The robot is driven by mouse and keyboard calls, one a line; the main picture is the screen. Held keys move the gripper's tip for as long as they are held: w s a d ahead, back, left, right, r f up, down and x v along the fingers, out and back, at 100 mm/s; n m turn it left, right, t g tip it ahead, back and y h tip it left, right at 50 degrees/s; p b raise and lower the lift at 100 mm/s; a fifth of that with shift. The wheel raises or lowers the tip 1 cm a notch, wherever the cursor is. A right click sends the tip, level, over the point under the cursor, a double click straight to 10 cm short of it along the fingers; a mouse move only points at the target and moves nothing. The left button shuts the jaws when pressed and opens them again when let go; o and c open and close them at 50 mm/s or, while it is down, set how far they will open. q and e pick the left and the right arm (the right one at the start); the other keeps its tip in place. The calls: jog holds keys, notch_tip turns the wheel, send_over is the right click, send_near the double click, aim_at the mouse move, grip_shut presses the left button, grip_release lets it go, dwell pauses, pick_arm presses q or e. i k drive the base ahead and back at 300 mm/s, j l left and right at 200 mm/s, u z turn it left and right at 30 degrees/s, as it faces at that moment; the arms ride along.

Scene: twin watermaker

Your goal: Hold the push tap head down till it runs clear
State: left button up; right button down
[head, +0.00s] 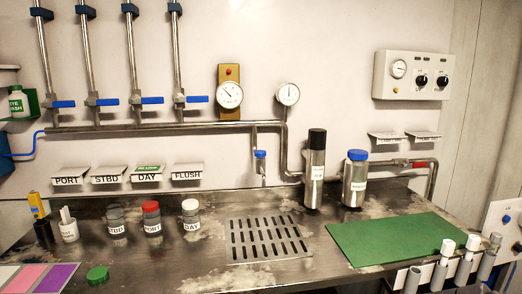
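The push tap has a blue head (260,154) on a thin steel body (263,172). It comes off the horizontal wall pipe, above the back of the steel counter. No water stream can be made out below its spout at this size. The slotted drain grate (265,239) lies in the counter in front of the tap. Nothing touches the tap head. Neither of my grippers shows in the head view.
Several labelled jars stand left of the grate, including a red-lidded one (151,217). A green mat (397,239) lies at right. The grate is clear.

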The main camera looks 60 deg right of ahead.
aim_at(259, 152)
jog(key=k+l, duration=0.1)
jog(key=l, duration=0.3)
jog(key=k+l, duration=0.1)
jog(key=l, duration=0.3)
jog(key=k+l+u, duration=0.1)
jog(key=l, duration=0.35)
